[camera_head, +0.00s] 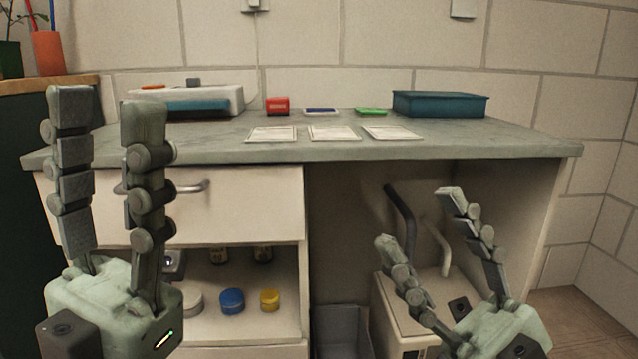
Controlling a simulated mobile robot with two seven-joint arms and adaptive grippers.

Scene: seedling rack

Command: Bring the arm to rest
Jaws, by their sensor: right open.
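My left gripper (108,105) stands upright at the left, in front of the cabinet. Its two fingers are apart with nothing between them, so it is open and empty. Its fingertips overlap the left end of the counter in the picture. My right gripper (417,220) is at the lower right, in front of the open space under the counter. Its fingers are spread wide and hold nothing. Neither gripper is seen holding an object. How far each gripper is from the furniture is hard to tell.
The grey counter (440,148) carries white cards (333,132), a red block (278,105), a green item (371,111), a teal box (440,104) and a white device (240,97). Below are a drawer (255,210), a shelf with a blue jar (232,300), and a pale box (385,305).

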